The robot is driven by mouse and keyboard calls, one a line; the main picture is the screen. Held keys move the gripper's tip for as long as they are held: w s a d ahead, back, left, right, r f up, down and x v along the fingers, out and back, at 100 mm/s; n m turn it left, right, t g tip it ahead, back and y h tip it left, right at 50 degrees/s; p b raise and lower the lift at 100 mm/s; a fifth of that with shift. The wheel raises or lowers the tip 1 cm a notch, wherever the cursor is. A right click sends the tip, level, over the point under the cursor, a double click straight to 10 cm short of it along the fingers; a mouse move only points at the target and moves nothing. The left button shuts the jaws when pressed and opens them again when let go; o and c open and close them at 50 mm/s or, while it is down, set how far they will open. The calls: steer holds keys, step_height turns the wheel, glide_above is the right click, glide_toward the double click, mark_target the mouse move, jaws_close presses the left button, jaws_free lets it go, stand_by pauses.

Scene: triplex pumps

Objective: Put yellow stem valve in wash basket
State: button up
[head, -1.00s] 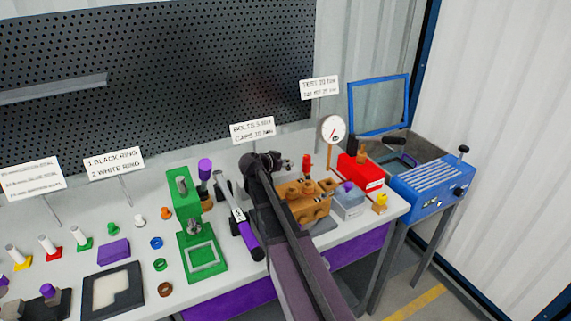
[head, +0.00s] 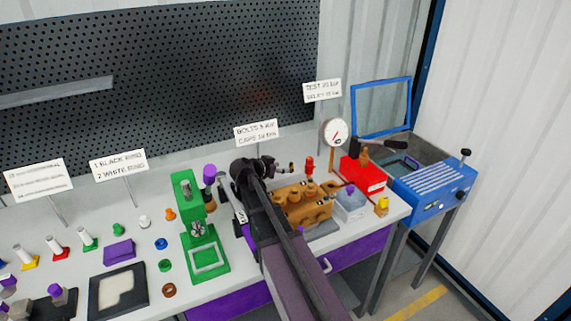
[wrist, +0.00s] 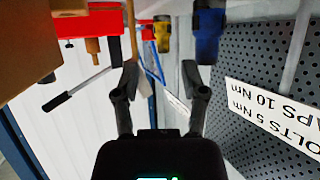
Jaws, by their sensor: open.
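A valve with a yellow body (wrist: 162,34) shows in the upside-down wrist view, ahead of my gripper (wrist: 160,75) and between the lines of its fingers. A valve with a blue body (wrist: 208,35) stands beside it. My gripper is open, with nothing between its fingers. In the head view my gripper (head: 270,163) is above the back of the bench, left of the brown pump block (head: 305,203); my arm hides part of that area. The wash basin (head: 425,150) is at the far right, with a basket (head: 405,161) partly visible inside.
A green press (head: 208,258) is left of my arm. A sign (wrist: 280,110) stands near my gripper.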

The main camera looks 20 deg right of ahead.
steer(key=p+v, duration=0.3)
steer(key=v, duration=0.5)
steer(key=shift+a, duration=0.2)
steer(key=shift+s+r, duration=0.1)
steer(key=shift+s, duration=0.1)
steer(key=s+a+r+n+g+y+p, duration=0.1)
steer(key=s+n+y+p, duration=0.1)
steer(key=s+p, duration=0.1)
steer(key=s+a+r+n+g+y+p, duration=0.1)
steer(key=s+n+y+p, duration=0.1)
steer(key=s+p, duration=0.2)
steer(key=s+a+r+n+g+y+p, duration=0.1)
steer(key=s+n+p, duration=0.1)
steer(key=s+p, duration=0.1)
steer(key=shift+s+a+y+p, duration=0.15)
steer(key=shift+s+y+p, duration=0.25)
steer(key=shift+p, duration=0.1)
steer(key=s+a+r+n+g+y+p, duration=0.2)
steer(key=s+a+r+n+y+p, duration=0.3)
steer(key=s+a+n+p, duration=0.2)
steer(key=shift+s+y+p, duration=0.35)
steer(key=shift+s+y, duration=0.05)
steer(key=shift+s, duration=0.55)
steer(key=shift+o, duration=0.2)
